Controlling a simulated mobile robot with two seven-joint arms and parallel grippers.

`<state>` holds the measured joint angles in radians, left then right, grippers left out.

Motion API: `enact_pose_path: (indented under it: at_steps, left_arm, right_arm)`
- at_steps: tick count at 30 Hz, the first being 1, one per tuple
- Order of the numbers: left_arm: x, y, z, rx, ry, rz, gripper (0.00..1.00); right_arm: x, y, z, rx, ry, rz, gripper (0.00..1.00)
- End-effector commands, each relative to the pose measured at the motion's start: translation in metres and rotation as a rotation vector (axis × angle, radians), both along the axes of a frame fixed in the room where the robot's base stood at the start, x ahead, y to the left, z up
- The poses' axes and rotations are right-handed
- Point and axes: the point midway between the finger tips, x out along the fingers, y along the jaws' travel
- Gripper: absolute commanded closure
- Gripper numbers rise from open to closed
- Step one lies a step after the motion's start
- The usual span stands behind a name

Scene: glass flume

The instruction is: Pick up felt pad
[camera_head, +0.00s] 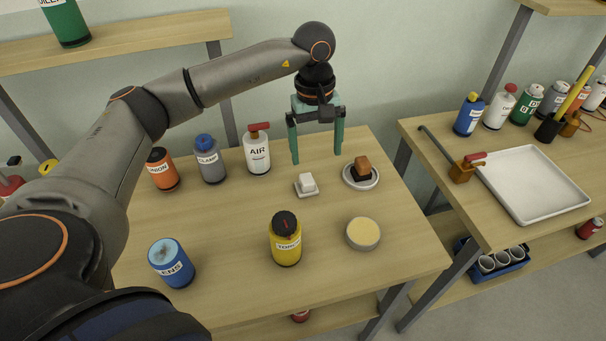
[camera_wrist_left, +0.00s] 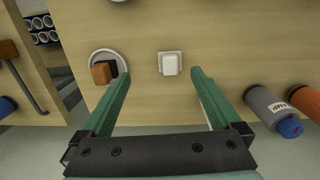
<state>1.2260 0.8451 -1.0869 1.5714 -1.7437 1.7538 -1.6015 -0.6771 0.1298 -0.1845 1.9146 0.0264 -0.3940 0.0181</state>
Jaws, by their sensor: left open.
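No label marks the felt pad, and I cannot tell for sure which item it is. A small white block (camera_head: 307,183) sits on a square white dish and also shows in the left wrist view (camera_wrist_left: 170,64). A brown and black block (camera_head: 361,169) lies in a round white dish (camera_head: 374,182); it also shows in the left wrist view (camera_wrist_left: 102,73). A round cream-topped tin (camera_head: 363,232) stands nearer the front edge. My left gripper (camera_head: 317,158) is open and empty, fingers down, above the table behind the two dishes. My right gripper is not in view.
Orange (camera_head: 162,169), grey (camera_head: 209,160) and white AIR (camera_head: 257,150) bottles stand at the back left. A blue bottle (camera_head: 171,263) and a yellow bottle (camera_head: 286,239) stand in front. A second table at right holds a white tray (camera_head: 528,183); a gap separates the tables.

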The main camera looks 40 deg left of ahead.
Motion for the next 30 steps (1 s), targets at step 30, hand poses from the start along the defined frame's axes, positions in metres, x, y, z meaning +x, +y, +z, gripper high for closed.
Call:
enact_pose_path:
  at_steps: [30]
  left_arm:
    - [0.001, 0.024, -0.113, 0.065, -0.006, -0.011, 0.03]
  right_arm:
    - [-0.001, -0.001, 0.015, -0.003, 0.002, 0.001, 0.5]
